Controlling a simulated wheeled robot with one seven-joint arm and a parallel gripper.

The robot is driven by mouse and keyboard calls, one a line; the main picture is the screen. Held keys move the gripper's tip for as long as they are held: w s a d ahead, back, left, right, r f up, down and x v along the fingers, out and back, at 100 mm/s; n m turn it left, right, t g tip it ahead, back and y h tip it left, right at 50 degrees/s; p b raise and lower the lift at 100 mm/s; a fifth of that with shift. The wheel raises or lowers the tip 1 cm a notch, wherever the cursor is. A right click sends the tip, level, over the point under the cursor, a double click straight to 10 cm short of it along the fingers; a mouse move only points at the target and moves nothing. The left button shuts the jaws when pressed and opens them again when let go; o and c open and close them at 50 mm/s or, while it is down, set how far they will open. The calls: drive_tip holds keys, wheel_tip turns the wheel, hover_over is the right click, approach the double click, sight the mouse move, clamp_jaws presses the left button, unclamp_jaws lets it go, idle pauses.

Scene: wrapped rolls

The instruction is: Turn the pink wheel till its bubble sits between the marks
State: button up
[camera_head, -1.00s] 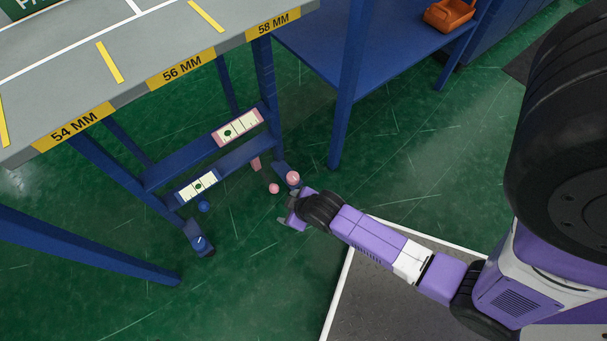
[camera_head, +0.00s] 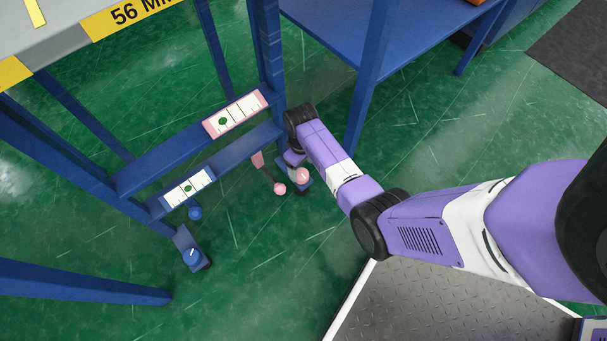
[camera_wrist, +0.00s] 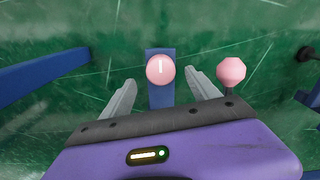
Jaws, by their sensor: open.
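The pink wheel (camera_head: 302,175) with a white line on top sits on the blue foot of the bench's right leg. In the wrist view the pink wheel (camera_wrist: 160,69) lies ahead, between the fingertips in the picture, its white line upright. My gripper (camera_wrist: 162,78) is open and empty; whether its fingers touch the wheel is unclear. In the head view my gripper (camera_head: 294,157) is partly hidden by the arm, close to the wheel. The pink-ended level (camera_head: 250,105) on the upper blue rail has its green bubble (camera_head: 222,121) near the left end, left of the marks.
A pink ball knob (camera_head: 279,188) on a dark rod stands beside the pink wheel; it also shows right of the gripper in the wrist view (camera_wrist: 231,72). A blue wheel (camera_head: 192,257), blue knob (camera_head: 195,213) and second level (camera_head: 203,177) are left. Blue posts flank the arm.

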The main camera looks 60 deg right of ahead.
sight(302, 174)
wheel_tip(302, 174, down, 6)
drive_tip(key=b, duration=0.3)
drive_tip(key=shift+r, duration=0.15)
drive_tip(key=c, duration=1.4)
drive_tip(key=shift+o, duration=0.2)
